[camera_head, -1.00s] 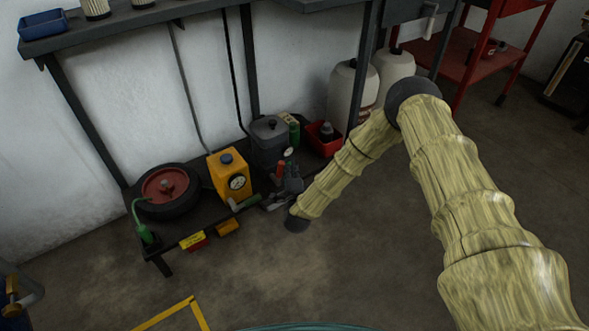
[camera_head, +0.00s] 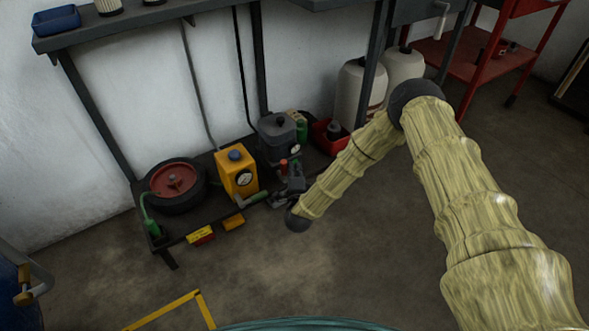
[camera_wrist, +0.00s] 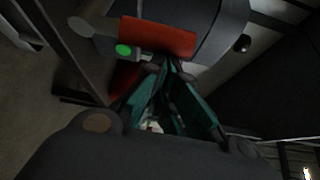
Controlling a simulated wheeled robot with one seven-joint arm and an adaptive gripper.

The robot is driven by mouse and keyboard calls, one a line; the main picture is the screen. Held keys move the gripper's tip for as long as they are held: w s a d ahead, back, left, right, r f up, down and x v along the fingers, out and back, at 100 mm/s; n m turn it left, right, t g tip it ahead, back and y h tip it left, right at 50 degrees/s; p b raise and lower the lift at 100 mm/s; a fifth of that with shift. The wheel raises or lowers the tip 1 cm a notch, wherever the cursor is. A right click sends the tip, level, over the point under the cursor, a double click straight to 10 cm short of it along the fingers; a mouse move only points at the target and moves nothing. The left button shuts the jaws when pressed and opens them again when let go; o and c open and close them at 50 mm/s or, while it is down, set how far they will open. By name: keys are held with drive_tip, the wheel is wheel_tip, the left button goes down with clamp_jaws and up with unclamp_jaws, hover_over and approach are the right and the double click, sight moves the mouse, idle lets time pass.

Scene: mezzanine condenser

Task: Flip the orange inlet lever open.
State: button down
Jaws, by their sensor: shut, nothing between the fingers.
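The orange-red lever (camera_wrist: 158,37) lies across the upper middle of the wrist view, beside a grey fitting (camera_wrist: 103,45) with a green dot. In the head view a small orange-red piece (camera_head: 283,165), likely the same lever, stands by the dark grey tank (camera_head: 279,139) on the low shelf. My gripper (camera_wrist: 167,66) shows teal fingers drawn together, empty, with tips just below the lever in the wrist view. I cannot tell whether they touch it. In the head view my gripper (camera_head: 288,187) is small and dark near the shelf's front edge.
On the low shelf (camera_head: 205,220) are a yellow unit (camera_head: 237,176) with a gauge, a green-handled lever (camera_head: 252,200), a wheel with a red hub (camera_head: 173,178) and a red bin (camera_head: 329,137). White jugs (camera_head: 359,90) stand behind my arm.

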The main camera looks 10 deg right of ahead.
drive_tip(key=s+d+p, duration=0.3)
drive_tip(key=s, duration=0.6)
idle(0.4)
drive_tip(key=shift+s+a, duration=0.1)
